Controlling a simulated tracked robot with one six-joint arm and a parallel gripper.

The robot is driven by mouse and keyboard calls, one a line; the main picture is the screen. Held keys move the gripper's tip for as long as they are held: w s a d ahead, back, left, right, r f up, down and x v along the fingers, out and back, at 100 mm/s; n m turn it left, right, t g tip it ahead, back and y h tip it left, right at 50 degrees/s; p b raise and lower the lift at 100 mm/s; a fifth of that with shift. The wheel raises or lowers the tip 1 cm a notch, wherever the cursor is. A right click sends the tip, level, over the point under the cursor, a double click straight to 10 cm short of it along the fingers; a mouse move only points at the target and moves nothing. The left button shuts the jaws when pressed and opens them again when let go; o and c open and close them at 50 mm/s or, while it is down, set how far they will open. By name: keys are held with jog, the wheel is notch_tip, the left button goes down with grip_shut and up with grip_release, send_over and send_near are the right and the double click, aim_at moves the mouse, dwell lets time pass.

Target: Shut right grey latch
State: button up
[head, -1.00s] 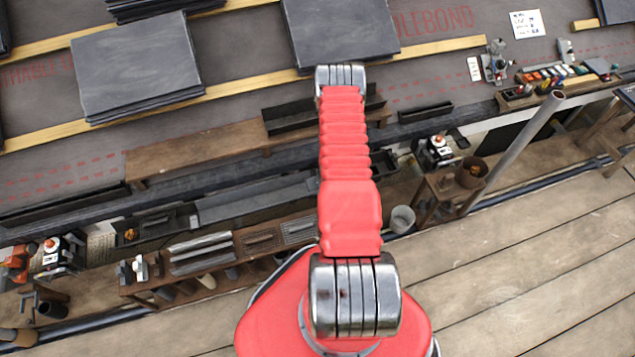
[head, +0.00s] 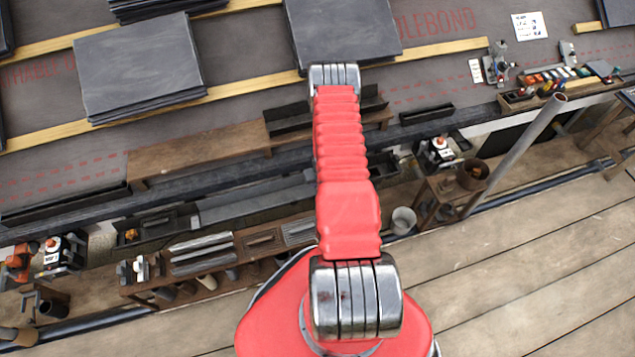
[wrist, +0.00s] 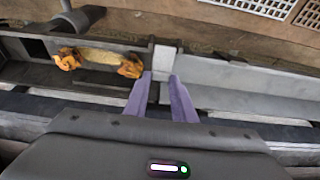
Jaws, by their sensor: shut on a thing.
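In the wrist view, my gripper (wrist: 162,78) has two purple fingers reaching forward to a light grey upright piece (wrist: 165,62), which looks like the grey latch. The fingertips are closed on its lower part, one on each side. The piece stands at the joint between a dark trough on the left and a grey gutter (wrist: 235,85) on the right. Whether it is fully down cannot be told. In the head view my red arm hides the gripper and the latch.
An orange-ended tool (wrist: 98,62) lies in the dark trough left of the fingers. In the head view, slate stacks (head: 138,68) lie on the roof, a brown plank (head: 200,152) runs along the eave, and a grey bucket (head: 403,220) stands right of my arm.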

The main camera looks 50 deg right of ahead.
jog(key=shift+w, duration=0.35)
dwell(0.5)
jog(key=o, duration=1.1)
jog(key=shift+s, duration=0.15)
jog(key=shift+c, duration=0.2)
jog(key=v, duration=1.3)
jog(key=shift+r, duration=0.4)
jog(key=shift+d, duration=0.1)
